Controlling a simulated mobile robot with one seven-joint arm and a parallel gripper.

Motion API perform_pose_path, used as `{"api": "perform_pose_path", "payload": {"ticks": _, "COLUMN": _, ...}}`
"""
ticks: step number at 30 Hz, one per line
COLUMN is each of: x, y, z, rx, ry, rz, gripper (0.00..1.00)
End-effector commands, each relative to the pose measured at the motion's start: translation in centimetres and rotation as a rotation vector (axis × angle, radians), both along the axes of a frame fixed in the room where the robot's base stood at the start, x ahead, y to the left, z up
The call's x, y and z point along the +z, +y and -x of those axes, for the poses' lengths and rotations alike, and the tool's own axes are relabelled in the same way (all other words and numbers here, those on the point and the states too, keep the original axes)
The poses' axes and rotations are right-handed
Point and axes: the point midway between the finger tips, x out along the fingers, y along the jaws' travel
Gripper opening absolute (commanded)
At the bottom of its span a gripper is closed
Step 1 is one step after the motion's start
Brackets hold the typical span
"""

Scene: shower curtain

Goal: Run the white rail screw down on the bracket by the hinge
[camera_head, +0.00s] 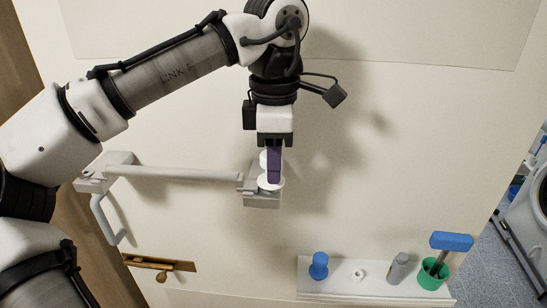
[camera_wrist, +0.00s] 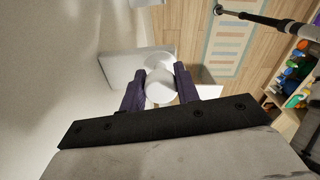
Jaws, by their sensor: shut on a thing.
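A white rail screw (camera_head: 271,184) with a round head sits at the bracket (camera_head: 262,202) on the right end of the grey rail (camera_head: 180,174). My gripper (camera_head: 274,178) reaches down from above with its purple fingers at the screw. In the wrist view, my gripper (camera_wrist: 160,88) has one finger on each side of the round white screw (camera_wrist: 159,91) and is shut on it. A flat pale plate (camera_wrist: 130,68) lies beyond the screw. The fingers partly hide the screw in the head view, and its thread is not visible.
A second bracket (camera_head: 105,168) with a curved handle (camera_head: 104,218) is at the rail's left end. A brass latch (camera_head: 160,265) is below.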

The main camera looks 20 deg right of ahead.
Motion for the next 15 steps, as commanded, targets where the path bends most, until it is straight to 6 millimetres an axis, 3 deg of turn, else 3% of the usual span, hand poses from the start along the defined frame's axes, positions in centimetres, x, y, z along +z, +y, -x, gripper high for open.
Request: {"api": "perform_pose_path", "payload": {"ticks": 15, "x": -0.17, "y": -0.03, "z": 0.02, "rx": -0.035, "ry": 0.001, "rz": 0.001, "gripper": 0.00}}
